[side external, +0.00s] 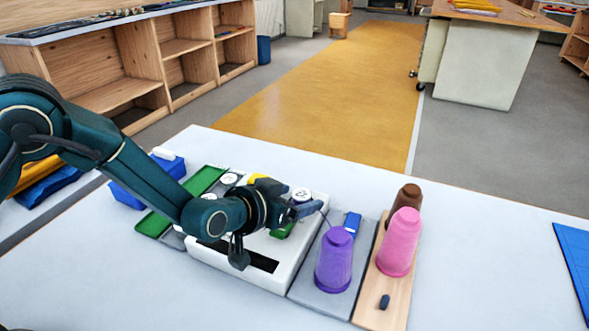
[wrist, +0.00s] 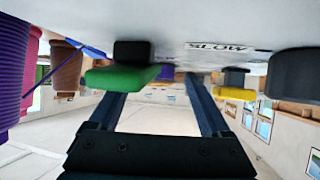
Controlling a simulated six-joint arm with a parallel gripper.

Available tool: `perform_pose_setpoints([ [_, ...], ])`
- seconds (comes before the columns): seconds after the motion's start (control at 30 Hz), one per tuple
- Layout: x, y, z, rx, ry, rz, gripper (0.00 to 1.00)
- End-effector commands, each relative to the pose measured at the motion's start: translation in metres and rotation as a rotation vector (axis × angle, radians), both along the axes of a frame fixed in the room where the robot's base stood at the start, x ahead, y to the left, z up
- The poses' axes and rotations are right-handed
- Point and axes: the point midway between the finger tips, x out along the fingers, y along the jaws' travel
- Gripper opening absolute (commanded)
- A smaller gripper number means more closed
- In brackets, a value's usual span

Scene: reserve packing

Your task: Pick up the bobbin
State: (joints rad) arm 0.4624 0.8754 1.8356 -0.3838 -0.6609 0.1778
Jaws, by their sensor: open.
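A small purple piece, which looks like the bobbin (wrist: 165,72), shows between my fingertips in the wrist view, partly hidden behind a green block. It is hidden by my gripper in the side view. My gripper (wrist: 158,82) is open, with one finger on either side of the purple piece and nothing clearly held. In the side view my gripper (side external: 305,210) reaches low over the right side of a white box-like device (side external: 272,283). A large purple thread cone (side external: 334,262) stands upright right of it, with a thin thread running up toward my gripper.
Pink (side external: 400,243) and brown (side external: 405,198) cones stand on a wooden board (side external: 370,312) at right. A blue block (side external: 352,222) lies behind the purple cone. The table's right side is mostly clear.

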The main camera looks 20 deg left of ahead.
Motion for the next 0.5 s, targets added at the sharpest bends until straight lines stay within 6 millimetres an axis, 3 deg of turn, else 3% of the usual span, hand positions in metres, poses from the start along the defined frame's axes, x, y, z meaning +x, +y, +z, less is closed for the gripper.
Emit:
perform_pose_setpoints([
  [0.17, 0.0, 0.0, 0.0001, 0.0, 0.0, 0.0, 0.81],
  [0.27, 0.0, 0.0, 0.0001, 0.0, 0.0, 0.0, 0.51],
  [0.4, -0.0001, -0.0001, 0.0001, 0.0, 0.0, 0.0, 0.0],
  [0.5, -0.0001, -0.0001, 0.0003, 0.0, 0.0, 0.0, 0.0],
])
